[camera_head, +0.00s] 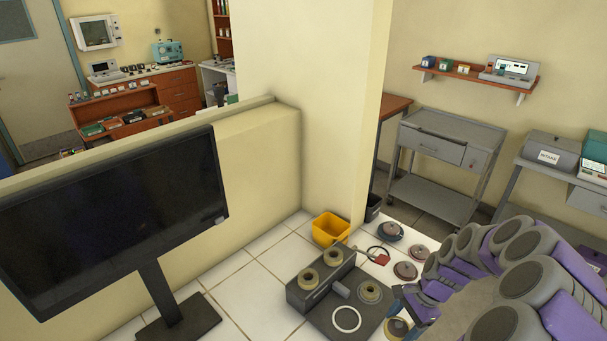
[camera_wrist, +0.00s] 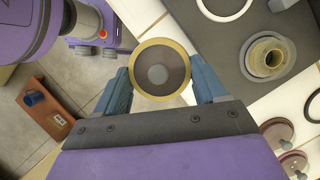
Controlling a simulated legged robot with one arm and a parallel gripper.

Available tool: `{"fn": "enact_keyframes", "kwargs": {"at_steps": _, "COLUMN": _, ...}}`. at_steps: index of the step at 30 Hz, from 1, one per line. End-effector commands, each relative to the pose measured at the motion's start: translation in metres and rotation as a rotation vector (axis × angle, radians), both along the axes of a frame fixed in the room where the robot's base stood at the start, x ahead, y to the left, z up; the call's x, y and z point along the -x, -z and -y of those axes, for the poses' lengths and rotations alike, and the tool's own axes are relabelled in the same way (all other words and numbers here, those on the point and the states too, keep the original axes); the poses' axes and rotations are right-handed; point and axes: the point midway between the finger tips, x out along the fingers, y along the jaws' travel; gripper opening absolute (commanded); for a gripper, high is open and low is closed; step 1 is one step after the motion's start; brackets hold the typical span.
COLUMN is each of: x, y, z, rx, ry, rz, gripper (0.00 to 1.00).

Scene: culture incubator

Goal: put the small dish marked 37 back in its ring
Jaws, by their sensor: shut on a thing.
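In the wrist view my gripper (camera_wrist: 162,80) is shut on a small round dish (camera_wrist: 173,68) with a yellow rim, a dark face and a grey centre knob. The dish also shows in the head view (camera_head: 396,327), beside the right edge of a dark grey base. No number is readable on it. A flat white ring (camera_head: 346,319) lies at the base's front.
Round reddish lidded pots (camera_head: 405,271) stand on the white floor right of the base. A yellow bin (camera_head: 327,231) stands behind it. A black screen (camera_head: 120,220) on a stand is at the left. A grey cart (camera_head: 440,160) stands at the back right.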

Motion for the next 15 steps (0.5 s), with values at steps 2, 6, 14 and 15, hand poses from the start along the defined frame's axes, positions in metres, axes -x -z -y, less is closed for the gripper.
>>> {"fn": "enact_keyframes", "kwargs": {"at_steps": 2, "x": -0.014, "y": -0.007, "z": -0.007, "rx": 0.006, "ry": -0.149, "rz": 0.003, "gripper": 0.34}}
{"fn": "enact_keyframes", "kwargs": {"at_steps": 6, "x": -0.034, "y": -0.022, "z": -0.025, "rx": 0.005, "ry": -0.427, "rz": 0.004, "gripper": 0.34}}
{"fn": "enact_keyframes", "kwargs": {"at_steps": 14, "x": -0.071, "y": -0.063, "z": -0.077, "rx": 0.007, "ry": -0.952, "rz": 0.008, "gripper": 0.34}}
{"fn": "enact_keyframes", "kwargs": {"at_steps": 15, "x": -0.074, "y": -0.069, "z": -0.086, "rx": 0.005, "ry": -1.016, "rz": 0.007, "gripper": 0.34}}
